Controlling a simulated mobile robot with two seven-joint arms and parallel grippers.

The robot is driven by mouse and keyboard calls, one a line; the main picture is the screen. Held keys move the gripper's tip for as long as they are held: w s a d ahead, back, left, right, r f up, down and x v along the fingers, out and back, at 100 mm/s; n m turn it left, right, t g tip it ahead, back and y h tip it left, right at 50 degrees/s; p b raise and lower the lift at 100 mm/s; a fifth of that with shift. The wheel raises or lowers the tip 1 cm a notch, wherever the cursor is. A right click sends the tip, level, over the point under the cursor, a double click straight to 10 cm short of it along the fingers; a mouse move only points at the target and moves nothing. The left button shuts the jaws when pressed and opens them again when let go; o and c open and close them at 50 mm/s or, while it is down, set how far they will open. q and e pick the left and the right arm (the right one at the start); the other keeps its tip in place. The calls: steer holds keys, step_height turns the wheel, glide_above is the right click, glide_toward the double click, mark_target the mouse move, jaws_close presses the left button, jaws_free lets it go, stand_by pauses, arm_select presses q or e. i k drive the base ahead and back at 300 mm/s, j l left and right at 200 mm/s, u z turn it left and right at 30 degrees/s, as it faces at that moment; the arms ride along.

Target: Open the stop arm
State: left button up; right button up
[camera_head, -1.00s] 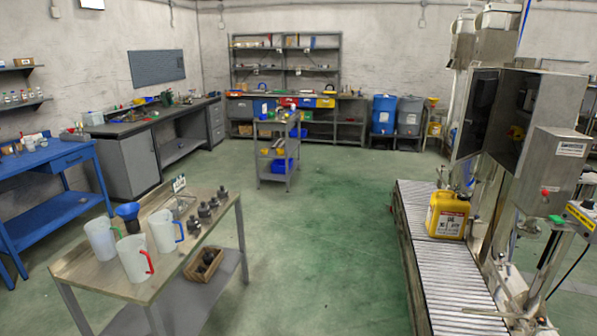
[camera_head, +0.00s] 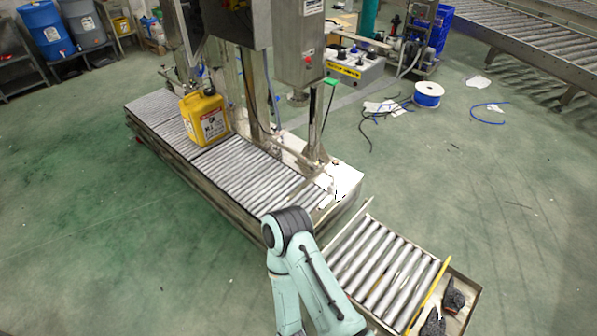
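The roller conveyor (camera_head: 262,178) runs from the left toward the lower middle, beside a steel filling machine (camera_head: 300,45). A metal bar (camera_head: 328,197) shows at its near end; I cannot tell for sure whether this is the stop arm or how it is set. A green-topped upright part (camera_head: 330,82) stands on the machine side. A yellow jerrycan (camera_head: 204,118) stands upright on the rollers farther up. One of my teal arms rises from the bottom middle and covers part of the conveyor's near end. Neither gripper shows.
A short roller section (camera_head: 375,275) with a yellow edge bar lies beyond my arm, with dark objects (camera_head: 453,298) at its end. A cable spool (camera_head: 428,94) and loose cables lie on the floor at the right. Green floor at the left is clear.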

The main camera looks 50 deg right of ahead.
mark_target(290, 197)
steer(key=i+z, duration=0.7)
steer(key=z, duration=0.15)
steer(key=i+j+z, duration=0.2)
steer(key=i+z, duration=0.4)
steer(key=z, duration=0.3)
steer(key=i+z, duration=0.2)
steer(key=z, duration=0.2)
steer(key=i+z, duration=0.2)
steer(key=z, duration=0.25)
steer(key=i+j+u, duration=0.15)
steer(key=j, duration=0.25)
steer(key=j+u, duration=0.15)
steer(key=j, duration=0.3)
steer(key=i+j+u, duration=0.15)
steer(key=j, duration=0.2)
steer(key=i, duration=0.05)
